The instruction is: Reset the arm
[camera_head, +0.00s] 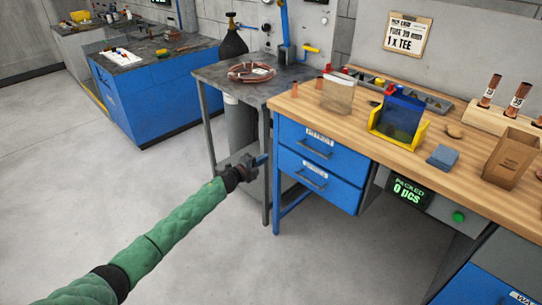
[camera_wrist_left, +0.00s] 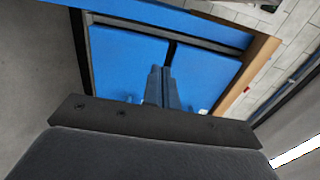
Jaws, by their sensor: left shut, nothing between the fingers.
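My left arm comes in from the lower left in the head view, in a green sleeve. Its left gripper (camera_head: 262,160) is in the air in front of the grey side table, left of the blue drawers. In the left wrist view the left gripper's fingers (camera_wrist_left: 165,75) are together, with nothing between them. Blue drawer fronts (camera_wrist_left: 125,60) fill the view beyond the fingers. My right gripper is not in either view.
The grey side table (camera_head: 215,75) carries coiled copper tube (camera_head: 250,72). Open floor lies left of the arm.

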